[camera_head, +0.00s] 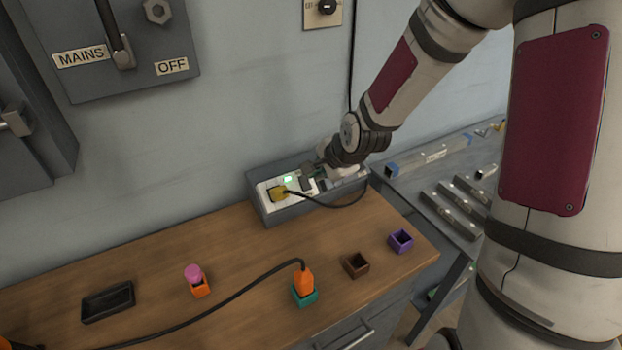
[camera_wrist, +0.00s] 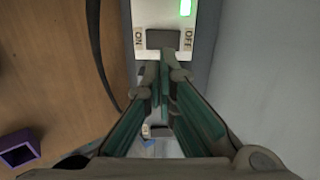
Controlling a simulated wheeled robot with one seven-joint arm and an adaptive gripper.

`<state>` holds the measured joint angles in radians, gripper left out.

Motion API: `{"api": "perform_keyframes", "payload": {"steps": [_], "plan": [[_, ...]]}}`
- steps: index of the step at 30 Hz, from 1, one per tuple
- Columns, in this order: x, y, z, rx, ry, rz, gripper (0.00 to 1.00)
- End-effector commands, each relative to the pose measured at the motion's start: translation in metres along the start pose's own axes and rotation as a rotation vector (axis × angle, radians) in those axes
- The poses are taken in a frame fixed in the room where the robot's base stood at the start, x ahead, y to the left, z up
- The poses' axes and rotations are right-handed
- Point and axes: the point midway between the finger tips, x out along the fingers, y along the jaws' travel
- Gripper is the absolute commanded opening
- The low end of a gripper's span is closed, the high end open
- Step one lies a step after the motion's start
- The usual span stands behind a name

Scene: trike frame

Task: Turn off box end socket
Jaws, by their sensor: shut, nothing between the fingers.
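The grey socket box (camera_head: 285,214) stands on the wooden bench against the wall. Its white face holds a yellow plug (camera_head: 278,193) with a black cable and a lit green light (camera_head: 288,179). In the wrist view the green light (camera_wrist: 186,7) is also lit. Below it a dark rocker switch (camera_wrist: 163,38) sits between an ON label (camera_wrist: 139,39) and an OFF label (camera_wrist: 188,39). My gripper (camera_wrist: 165,62) is shut and empty, its fingertips right at the rocker's lower edge. I cannot tell if they touch it. In the head view my gripper (camera_head: 312,174) partly hides the box's right part.
A black cable (camera_head: 340,205) loops in front of the box. Small holders, brown (camera_head: 356,264), purple (camera_head: 401,241) and teal (camera_head: 305,294) with an orange plug, stand on the bench. A MAINS switch panel (camera_head: 125,75) hangs on the wall.

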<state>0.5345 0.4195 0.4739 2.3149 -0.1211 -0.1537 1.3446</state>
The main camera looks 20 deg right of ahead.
Motion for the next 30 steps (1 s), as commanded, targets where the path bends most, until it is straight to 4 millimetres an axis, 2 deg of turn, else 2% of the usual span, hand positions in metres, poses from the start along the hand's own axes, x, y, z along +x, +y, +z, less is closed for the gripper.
{"api": "perform_keyframes", "payload": {"steps": [1, 3, 9, 30], "plan": [[0.012, 0.0, 0.001, -0.002, -0.002, 0.001, 0.0], [0.023, -0.002, 0.001, -0.002, -0.002, 0.0, 0.0], [0.043, -0.006, 0.001, -0.001, 0.0, 0.0, 0.0], [0.056, -0.012, 0.0, 0.0, 0.0, 0.0, 0.0]]}}
